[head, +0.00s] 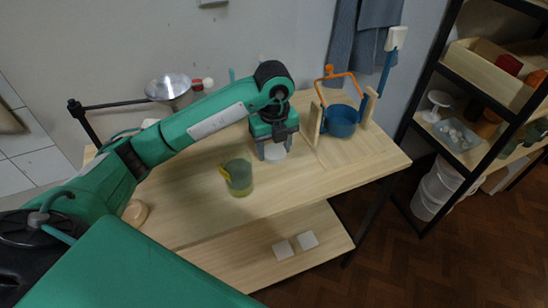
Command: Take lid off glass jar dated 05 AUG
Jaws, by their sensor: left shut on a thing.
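My left arm reaches across the wooden table from the left. Its gripper (273,156) points down over the back middle of the table and is shut on a pale round thing (275,153). The arm and fingers hide much of this thing, and I cannot tell whether it is a lid alone or a lidded jar. A greenish see-through vessel (239,179) with a yellow patch on its left side stands upright nearer the front edge, apart from the gripper. No date can be read on anything. My right gripper is not in view.
A blue pot (340,121) with an orange handle stands between wooden uprights at the back right. A metal funnel (169,88) is on a dark stand at left. The table's right front is clear.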

